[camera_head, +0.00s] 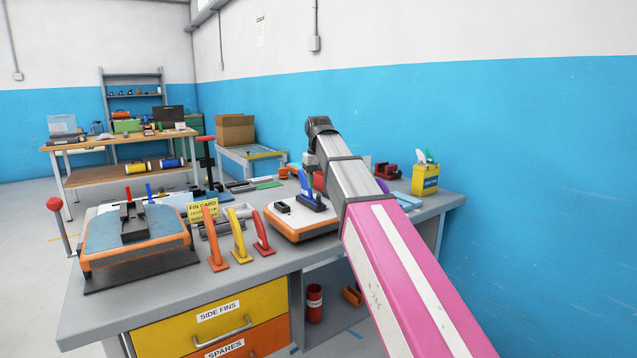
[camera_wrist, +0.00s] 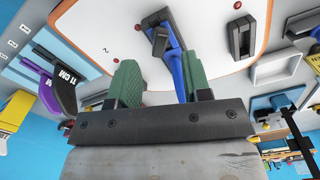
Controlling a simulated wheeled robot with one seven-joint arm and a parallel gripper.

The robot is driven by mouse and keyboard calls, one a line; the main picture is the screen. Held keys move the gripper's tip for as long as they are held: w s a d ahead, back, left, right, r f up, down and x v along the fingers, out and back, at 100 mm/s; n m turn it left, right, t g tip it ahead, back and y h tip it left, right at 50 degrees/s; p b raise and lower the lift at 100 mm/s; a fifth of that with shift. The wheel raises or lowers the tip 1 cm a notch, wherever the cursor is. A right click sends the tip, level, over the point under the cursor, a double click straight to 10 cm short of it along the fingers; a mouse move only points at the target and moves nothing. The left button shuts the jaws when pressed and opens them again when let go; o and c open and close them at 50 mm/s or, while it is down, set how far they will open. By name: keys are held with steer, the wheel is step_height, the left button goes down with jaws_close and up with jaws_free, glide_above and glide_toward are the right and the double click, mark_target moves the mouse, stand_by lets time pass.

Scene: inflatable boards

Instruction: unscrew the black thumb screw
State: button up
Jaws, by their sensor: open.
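The small board (camera_head: 290,232) is white on top with an orange edge and lies on the grey bench. It carries a blue fin (camera_head: 304,184) in a black base (camera_head: 316,203). My gripper (camera_wrist: 160,62) is over the board, its two green-padded fingers open and apart. In the wrist view the blue fin (camera_wrist: 170,45) runs up from between the fingers to the black base (camera_wrist: 156,18); I cannot tell whether a finger touches it. A separate black block (camera_wrist: 240,36) sits to the right on the board. I cannot make out a distinct black thumb screw.
Red, yellow and orange fins (camera_head: 239,238) stand left of the board. A larger blue-topped board (camera_head: 105,235) is at the bench's left. A yellow box (camera_head: 425,180) and red tool (camera_head: 387,171) stand at the right.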

mark_target(319, 195)
steer(key=shift+m, duration=0.4)
steer(key=m, duration=0.3)
steer(key=shift+m, duration=0.3)
steer(key=shift+f, duration=0.15)
steer(key=shift+f, duration=2.25)
jaws_close()
steer(key=shift+n, duration=1.8)
